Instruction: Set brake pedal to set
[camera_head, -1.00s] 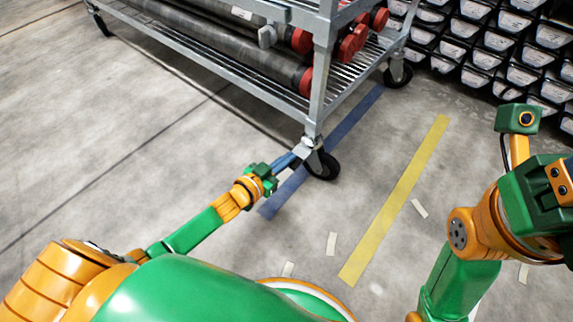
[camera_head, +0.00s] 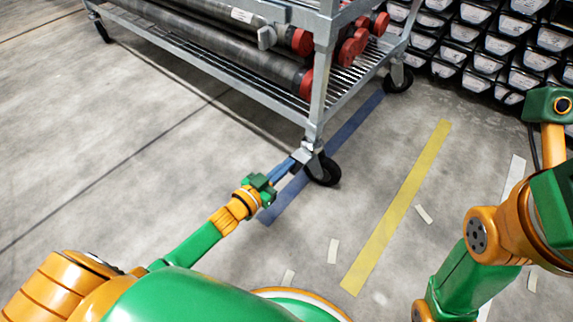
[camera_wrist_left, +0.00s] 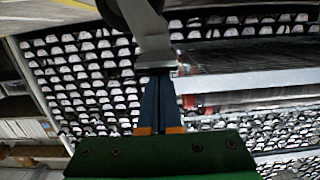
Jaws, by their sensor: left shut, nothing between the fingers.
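The cart's near caster (camera_head: 322,170) has a black wheel at the foot of the corner post. Its brake pedal (camera_head: 303,154) is a small grey metal tab on the left side of the wheel. My left gripper (camera_head: 292,161) is shut and empty, its blue fingertips at the pedal's edge. In the left wrist view the shut blue fingers (camera_wrist_left: 159,78) point at the grey pedal (camera_wrist_left: 155,52), and the tips appear to meet its end. I cannot tell whether they press on it. My right arm shows at the right edge, but its gripper is out of view.
The grey metal cart (camera_head: 318,90) carries dark tubes with red caps (camera_head: 303,40). A blue floor stripe (camera_head: 350,125) passes beneath it and a yellow stripe (camera_head: 400,205) lies to the right. Racks of black bins (camera_head: 490,45) stand behind. The floor left of my left arm is clear.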

